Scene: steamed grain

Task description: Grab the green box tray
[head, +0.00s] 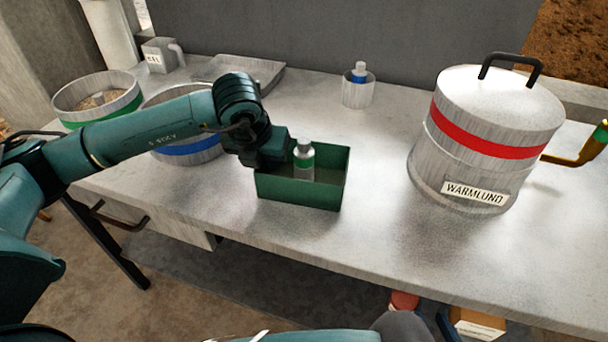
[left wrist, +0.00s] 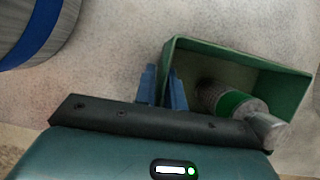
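The green box tray (head: 300,194) is an open rectangular box standing near the front edge of the metal table. A small bottle (head: 304,160) with a green band stands in it. My left gripper (head: 278,165) is at the tray's left end; its fingers are largely hidden there in the head view. In the left wrist view its two blue fingers (left wrist: 162,88) are apart, one on each side of the left wall of the tray (left wrist: 240,60). A gap shows between them, and firm contact with the wall is not visible. My right gripper is not in view.
A large lidded pot (head: 490,135) with a red band stands to the right. A blue-banded container (head: 190,152) and a green-banded one (head: 98,98) stand to the left. A small cup with a bottle (head: 358,88) is behind. The tabletop between tray and pot is clear.

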